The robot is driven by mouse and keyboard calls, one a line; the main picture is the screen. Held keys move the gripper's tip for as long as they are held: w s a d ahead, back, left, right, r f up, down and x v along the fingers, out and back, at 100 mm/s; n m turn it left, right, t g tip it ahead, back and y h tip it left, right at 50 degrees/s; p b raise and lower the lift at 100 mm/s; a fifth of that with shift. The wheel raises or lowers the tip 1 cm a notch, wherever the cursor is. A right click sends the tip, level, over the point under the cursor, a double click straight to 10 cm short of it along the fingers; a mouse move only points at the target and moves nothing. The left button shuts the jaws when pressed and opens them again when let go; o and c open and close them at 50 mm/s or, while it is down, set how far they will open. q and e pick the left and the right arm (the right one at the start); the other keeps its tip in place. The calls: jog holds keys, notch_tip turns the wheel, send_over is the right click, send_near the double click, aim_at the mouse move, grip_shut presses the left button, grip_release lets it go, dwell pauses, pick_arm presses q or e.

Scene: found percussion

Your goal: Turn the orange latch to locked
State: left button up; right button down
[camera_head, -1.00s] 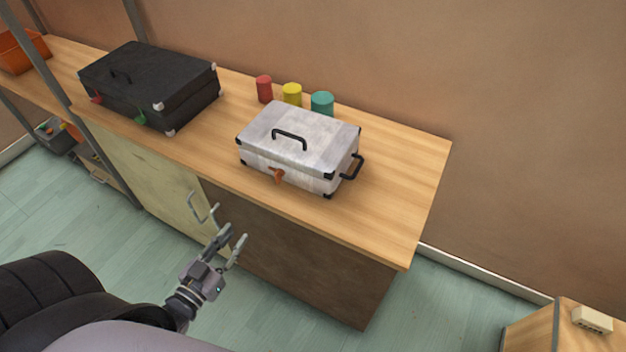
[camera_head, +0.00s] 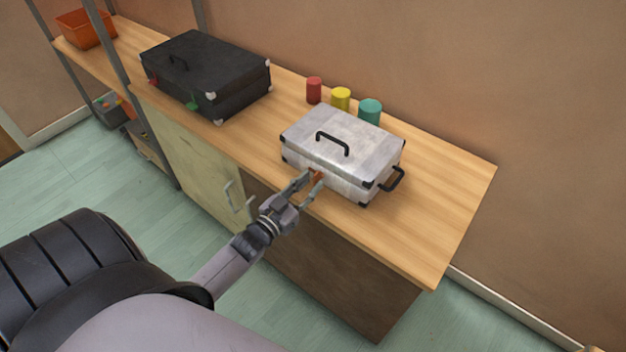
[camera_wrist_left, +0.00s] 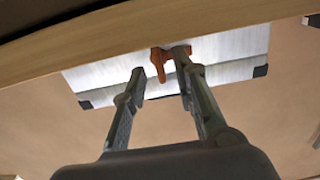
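The orange latch (camera_head: 318,175) is on the front face of the silver case (camera_head: 345,142), which stands on the wooden counter. My left gripper (camera_head: 313,182) is at the case front with its fingers apart, around or just before the latch. In the left wrist view the latch (camera_wrist_left: 164,60) shows between the two fingertips (camera_wrist_left: 160,65), close to the right one; I cannot tell whether they touch. Its narrow end points down in that view. The right gripper is not in view.
A black case (camera_head: 205,75) with red and green latches stands at the left on the counter (camera_head: 455,185). Red (camera_head: 314,90), yellow (camera_head: 341,98) and teal (camera_head: 370,112) cylinders stand behind the silver case. The counter's right end is clear.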

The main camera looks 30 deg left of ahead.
pick_arm(q)
jog(key=shift+w, duration=1)
jog(key=shift+c, duration=0.6)
grip_shut()
